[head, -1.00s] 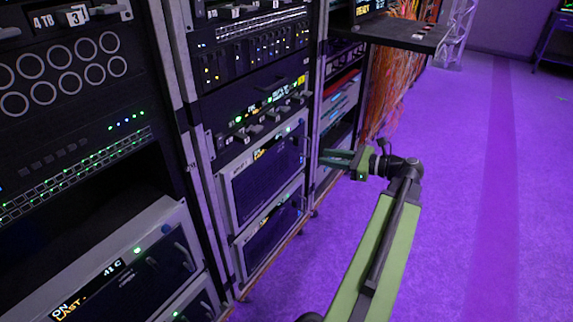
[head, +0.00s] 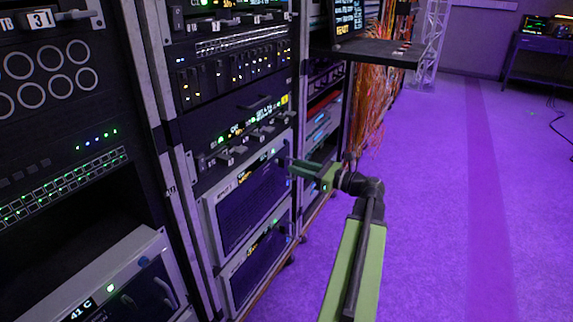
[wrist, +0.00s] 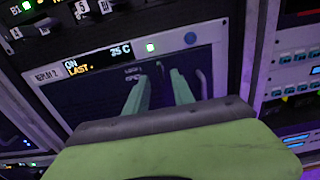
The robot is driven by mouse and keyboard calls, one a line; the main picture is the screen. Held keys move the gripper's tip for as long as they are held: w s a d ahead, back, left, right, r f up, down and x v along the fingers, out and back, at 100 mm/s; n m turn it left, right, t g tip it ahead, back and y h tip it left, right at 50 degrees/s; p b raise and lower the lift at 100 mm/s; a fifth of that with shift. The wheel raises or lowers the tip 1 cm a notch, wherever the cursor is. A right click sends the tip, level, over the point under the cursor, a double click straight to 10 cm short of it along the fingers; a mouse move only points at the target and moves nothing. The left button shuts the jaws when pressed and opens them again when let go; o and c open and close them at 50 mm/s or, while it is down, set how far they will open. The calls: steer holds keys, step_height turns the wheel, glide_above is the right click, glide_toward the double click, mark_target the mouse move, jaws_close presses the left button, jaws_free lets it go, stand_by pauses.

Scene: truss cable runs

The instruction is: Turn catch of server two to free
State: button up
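A server box (wrist: 105,88) with a grey frame and dark mesh front fills the middle of the wrist view. Its small label looks like it ends in 2, and its display (wrist: 98,56) reads ON and about 25 C. A green light (wrist: 150,47) and a blue oval knob (wrist: 190,38), perhaps the catch, sit at its top right. My gripper (wrist: 160,78) is open and empty, its green fingers in front of the mesh, below the knob. In the head view my gripper (head: 296,168) is by the right edge of the upper server box (head: 250,195); its knob is not clear there.
Another server box (head: 253,262) sits below. Rack units with small levers (head: 240,150) are above. A shelf (head: 385,53) juts from the rack at the right, with orange cables (head: 372,110) below. The purple floor (head: 440,200) at right is clear.

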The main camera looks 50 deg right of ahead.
steer(key=x, duration=0.5)
steer(key=shift+s, duration=0.1)
jaws_close()
